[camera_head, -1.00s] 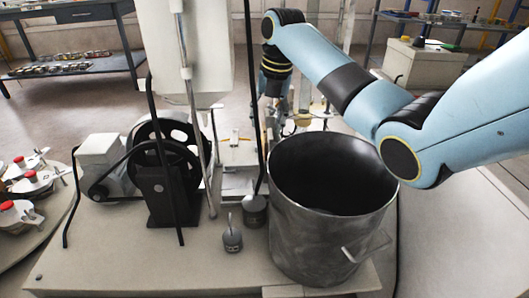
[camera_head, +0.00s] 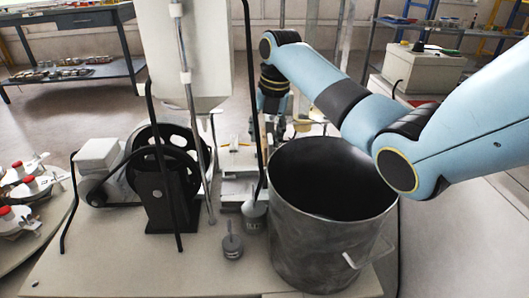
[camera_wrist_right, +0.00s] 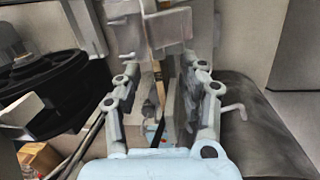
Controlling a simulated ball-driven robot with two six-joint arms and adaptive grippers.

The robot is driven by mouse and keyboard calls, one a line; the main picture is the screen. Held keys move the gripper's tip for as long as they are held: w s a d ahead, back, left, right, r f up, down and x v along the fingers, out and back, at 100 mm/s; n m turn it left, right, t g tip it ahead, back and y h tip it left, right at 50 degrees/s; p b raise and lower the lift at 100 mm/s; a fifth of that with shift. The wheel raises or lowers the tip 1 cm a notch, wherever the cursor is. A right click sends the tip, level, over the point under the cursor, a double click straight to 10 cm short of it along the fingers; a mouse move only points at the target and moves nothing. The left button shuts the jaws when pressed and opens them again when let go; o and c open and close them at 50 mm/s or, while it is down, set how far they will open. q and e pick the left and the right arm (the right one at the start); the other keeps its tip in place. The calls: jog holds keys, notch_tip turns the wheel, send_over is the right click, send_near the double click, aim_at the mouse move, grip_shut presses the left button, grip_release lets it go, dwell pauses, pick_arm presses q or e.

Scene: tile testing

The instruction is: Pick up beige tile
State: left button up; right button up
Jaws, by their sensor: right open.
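I cannot make out the beige tile for certain in either view. A narrow tan strip (camera_wrist_right: 157,75) shows between the fingers in the right wrist view, but I cannot tell whether it is the tile. My right gripper (camera_head: 272,126) points down behind the metal pot, beside the test machine, and its fingertips are partly hidden in the head view. In the right wrist view the right gripper (camera_wrist_right: 160,85) is open, with its two fingers apart around a gap near grey machine parts. My left gripper is not in view.
A large metal pot (camera_head: 300,240) stands in front of my right gripper. A machine with a black wheel (camera_head: 172,185), a white hopper (camera_head: 185,50) and upright rods stands left of it. A small grey weight (camera_head: 232,246) sits on the bench. A round table (camera_head: 25,240) is at left.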

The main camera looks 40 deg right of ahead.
grip_shut()
dwell(0.7)
